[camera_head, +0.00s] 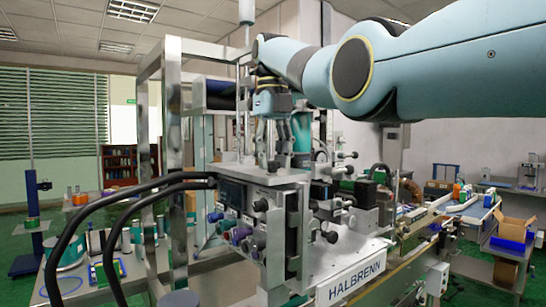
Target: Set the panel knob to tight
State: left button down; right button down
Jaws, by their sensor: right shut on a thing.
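The grey panel box (232,200) of the machine stands in the middle of the head view, with knobs and connectors on its front. My right gripper (268,160) comes down from above onto its top plate, fingers pointing down. It is shut on a small knob-like part there, which I take to be the panel knob; the fingers mostly hide it. Its setting and any markings are too small to read. A dark knob (260,205), a purple connector (240,234) and a blue one (215,217) sit on the front face. My left gripper is not in view.
A metal frame post (175,170) stands left of the panel. Thick black hoses (120,210) loop out on the left. A conveyor (465,208) runs behind at right.

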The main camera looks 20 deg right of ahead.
jog(key=shift+w+r, duration=0.1)
jog(key=shift+r, duration=0.15)
jog(key=c, duration=1)
grip_release()
jog(key=shift+f, duration=0.2)
